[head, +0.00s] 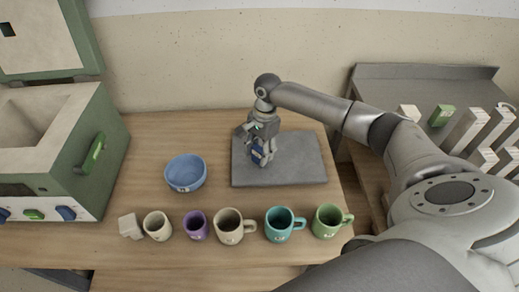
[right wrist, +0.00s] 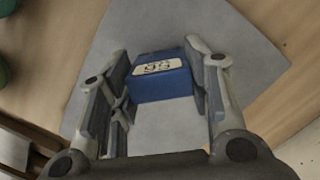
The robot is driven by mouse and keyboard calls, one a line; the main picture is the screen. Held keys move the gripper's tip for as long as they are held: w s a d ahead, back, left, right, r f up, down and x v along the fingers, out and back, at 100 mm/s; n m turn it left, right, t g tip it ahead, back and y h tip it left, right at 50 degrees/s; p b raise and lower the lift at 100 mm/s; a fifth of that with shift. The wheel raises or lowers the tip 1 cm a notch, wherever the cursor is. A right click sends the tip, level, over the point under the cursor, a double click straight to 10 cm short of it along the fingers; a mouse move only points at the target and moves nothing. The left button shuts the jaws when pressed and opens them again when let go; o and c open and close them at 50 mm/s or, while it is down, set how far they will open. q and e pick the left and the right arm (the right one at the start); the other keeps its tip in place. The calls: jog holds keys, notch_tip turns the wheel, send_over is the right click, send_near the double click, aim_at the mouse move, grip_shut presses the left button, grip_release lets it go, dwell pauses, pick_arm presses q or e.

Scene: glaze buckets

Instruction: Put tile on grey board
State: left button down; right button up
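The grey board (head: 305,165) lies flat on the wooden table, right of the blue bowl. The tile is a small blue block (head: 257,152) with a pale label; in the right wrist view the tile (right wrist: 160,88) sits between the two fingers, label showing. My right gripper (head: 262,157) points down over the left part of the board and appears shut on the tile, with a finger close against each side. The right gripper also fills the lower right wrist view (right wrist: 162,85). Whether the tile touches the board is hard to tell. My left gripper is not in view.
A blue bowl (head: 186,173) stands left of the board. A pale block (head: 130,226) and several cups, including a purple cup (head: 196,226) and a green mug (head: 328,221), line the front. A green kiln (head: 60,150) stands at left. The board's right part is clear.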

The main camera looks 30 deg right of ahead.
jog(key=o, duration=0.4)
jog(key=shift+r, duration=0.15)
jog(key=r, duration=0.4)
jog(key=d+r, duration=0.1)
jog(key=r, duration=0.3)
jog(key=r+b, duration=0.1)
jog(key=r, duration=0.3)
jog(key=shift+w+d, duration=0.2)
jog(key=shift+d, duration=0.15)
